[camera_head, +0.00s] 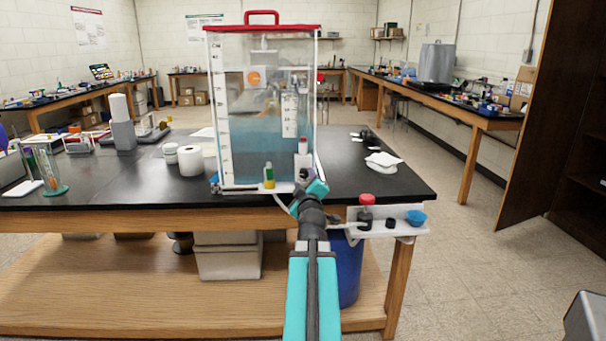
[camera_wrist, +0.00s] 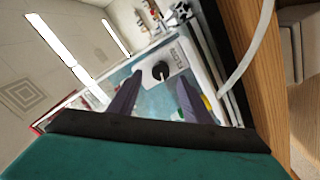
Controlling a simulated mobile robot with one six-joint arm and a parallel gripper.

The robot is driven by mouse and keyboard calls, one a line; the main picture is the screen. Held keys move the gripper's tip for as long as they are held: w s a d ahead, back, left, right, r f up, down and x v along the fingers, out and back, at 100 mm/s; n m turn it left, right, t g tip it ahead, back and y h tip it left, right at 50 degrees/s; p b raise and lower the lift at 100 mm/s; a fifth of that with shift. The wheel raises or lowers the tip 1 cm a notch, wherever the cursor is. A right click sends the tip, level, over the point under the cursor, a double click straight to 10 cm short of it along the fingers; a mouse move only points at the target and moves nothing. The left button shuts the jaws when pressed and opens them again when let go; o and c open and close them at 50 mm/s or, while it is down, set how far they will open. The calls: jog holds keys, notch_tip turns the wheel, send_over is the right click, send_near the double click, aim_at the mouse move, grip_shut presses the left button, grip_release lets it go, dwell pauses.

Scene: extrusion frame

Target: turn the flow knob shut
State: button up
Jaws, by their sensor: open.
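In the wrist view a round black knob (camera_wrist: 161,70) sits on a white labelled plate (camera_wrist: 178,58); it looks like the flow knob. My gripper (camera_wrist: 158,86) is open, its two dark fingers apart and pointing toward the plate. The knob shows in the gap between the fingers, and I cannot tell whether they touch it. In the head view my gripper (camera_head: 309,188) is at the lower right front corner of the clear water tank (camera_head: 265,125). My arm and gripper hide much of that corner there, and the knob cannot be made out clearly.
A white shelf (camera_head: 350,215) at the bench's right front holds a red-capped piece (camera_head: 366,199) and a blue cup (camera_head: 416,217). A pale tube (camera_wrist: 247,55) curves close by on the right in the wrist view. The black bench top (camera_head: 390,190) right of the tank is mostly clear.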

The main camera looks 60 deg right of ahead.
aim_at(304, 174)
jog(key=shift+p+x, duration=0.3)
jog(key=shift+x, duration=1.9)
